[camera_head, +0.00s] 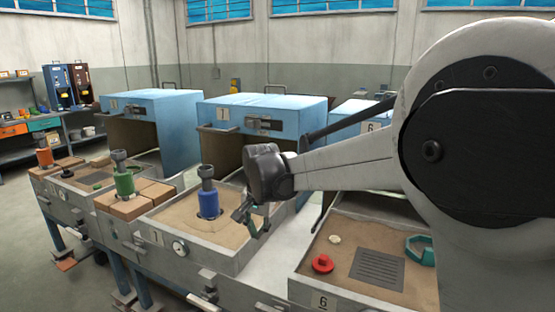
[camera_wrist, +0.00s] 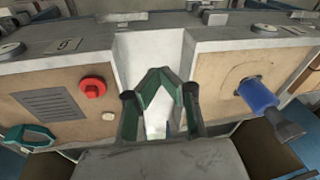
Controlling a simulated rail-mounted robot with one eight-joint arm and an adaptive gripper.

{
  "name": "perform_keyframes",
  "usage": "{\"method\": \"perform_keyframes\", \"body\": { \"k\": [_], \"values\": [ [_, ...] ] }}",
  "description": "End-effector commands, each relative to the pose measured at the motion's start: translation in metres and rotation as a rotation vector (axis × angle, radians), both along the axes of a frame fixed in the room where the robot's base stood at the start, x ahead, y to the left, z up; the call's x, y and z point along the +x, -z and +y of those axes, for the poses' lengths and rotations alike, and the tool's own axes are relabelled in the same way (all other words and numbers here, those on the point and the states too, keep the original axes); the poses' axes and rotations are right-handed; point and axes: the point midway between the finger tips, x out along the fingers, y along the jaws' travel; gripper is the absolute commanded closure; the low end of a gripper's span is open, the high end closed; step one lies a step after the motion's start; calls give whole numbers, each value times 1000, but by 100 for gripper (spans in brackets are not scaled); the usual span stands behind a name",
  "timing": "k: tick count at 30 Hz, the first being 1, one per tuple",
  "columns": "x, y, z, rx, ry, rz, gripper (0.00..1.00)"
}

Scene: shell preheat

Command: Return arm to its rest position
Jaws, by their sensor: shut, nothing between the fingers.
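My gripper (camera_head: 254,228) hangs from my outstretched arm near the middle of the head view, at the right edge of the sand tray with the blue cylinder. In the wrist view its green-padded fingers (camera_wrist: 160,74) lean together into a peak with nothing between them. The blue cylinder (camera_head: 208,204) with a dark stem on top stands in that tray, apart from my gripper. It also shows at the right of the wrist view (camera_wrist: 258,95). My arm reaches in from the right of the head view.
Tray 6 (camera_head: 319,303) holds a red knob (camera_head: 322,263), a grate (camera_head: 377,267) and a teal clamp (camera_head: 420,249). Blue-topped boxes (camera_head: 262,112) stand behind the trays. A green cylinder (camera_head: 123,180) and an orange one (camera_head: 44,155) stand farther left. A pale gap separates the trays.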

Motion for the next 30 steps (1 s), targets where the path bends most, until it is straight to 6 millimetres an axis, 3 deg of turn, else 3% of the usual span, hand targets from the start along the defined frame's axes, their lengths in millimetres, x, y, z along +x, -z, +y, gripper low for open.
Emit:
{"method": "perform_keyframes", "body": {
  "k": [1, 6, 15, 21, 30],
  "values": [
    [-10, -14, -15, 0, -5, -14, 100],
    [-40, -48, -57, -6, -38, -65, 100],
    [-103, -90, -124, -27, -92, -156, 100],
    [-150, -106, -162, -52, -127, -217, 100],
    [-222, -110, -210, -104, -178, -305, 100]
  ]
}}
